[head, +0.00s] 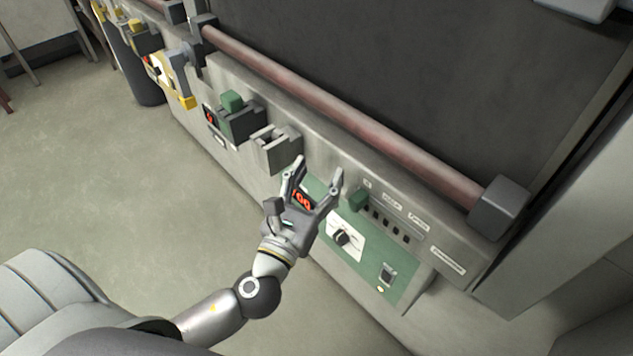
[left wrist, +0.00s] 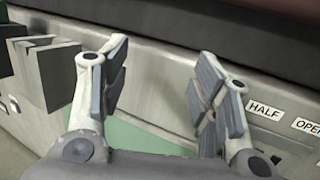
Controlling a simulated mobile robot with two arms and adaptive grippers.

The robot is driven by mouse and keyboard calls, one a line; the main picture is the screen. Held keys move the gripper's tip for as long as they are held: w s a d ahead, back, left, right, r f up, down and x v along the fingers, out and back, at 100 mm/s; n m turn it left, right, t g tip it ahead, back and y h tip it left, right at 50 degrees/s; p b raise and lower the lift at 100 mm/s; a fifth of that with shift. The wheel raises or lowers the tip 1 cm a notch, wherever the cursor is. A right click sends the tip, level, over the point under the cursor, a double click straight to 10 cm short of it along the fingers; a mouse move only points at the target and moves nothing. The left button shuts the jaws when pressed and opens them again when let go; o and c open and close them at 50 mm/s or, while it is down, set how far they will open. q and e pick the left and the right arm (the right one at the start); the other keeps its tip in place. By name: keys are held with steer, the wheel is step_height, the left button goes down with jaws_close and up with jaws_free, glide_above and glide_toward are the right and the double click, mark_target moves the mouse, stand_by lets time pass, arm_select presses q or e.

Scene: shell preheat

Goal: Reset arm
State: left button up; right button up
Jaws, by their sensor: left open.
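My left gripper (head: 317,176) is open and empty in front of the machine's green control panel (head: 405,291). In the left wrist view its two fingers (left wrist: 160,95) stand apart, with the panel face and a label reading HALF behind them. A red lit display shows through the gripper in the head view, partly hidden by it. A dark knob on a white plate (head: 345,243) is just right of the gripper. My left arm reaches in from the lower left. My right gripper is in neither view.
A green slider (head: 358,200) sits above several labelled slots. A grey slotted bracket (head: 276,150) and a green-topped block (head: 236,117) project from the machine front, left of the gripper. A long reddish bar (head: 340,112) runs above. Open floor (head: 90,180) lies to the left.

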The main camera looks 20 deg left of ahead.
arm_select(q)
steer(key=shift+f, duration=0.15)
stand_by(0.4)
steer(key=s+a+f+n+g, duration=0.25)
steer(key=f+n, duration=0.25)
steer(key=f, duration=0.8)
steer(key=s+a+f+n+g, duration=0.1)
steer(key=f+n+g, duration=0.3)
steer(key=f, duration=0.9)
steer(key=s+a+f+n+g, duration=0.1)
steer(key=a+f+n+g, duration=0.3)
steer(key=f, duration=0.9)
steer(key=s+f+n+g, duration=0.4)
steer(key=s+f+n, duration=0.7)
steer(key=s+f, duration=0.5)
steer(key=s+d+f+n+g, duration=0.1)
steer(key=s+f+n+g, duration=0.1)
steer(key=s, duration=0.6)
steer(key=s+d+f+n+g, duration=0.2)
steer(key=s+f+n, duration=0.3)
steer(key=s+n, duration=0.2)
steer(key=shift+s+f, duration=0.15)
steer(key=shift+s, duration=0.9)
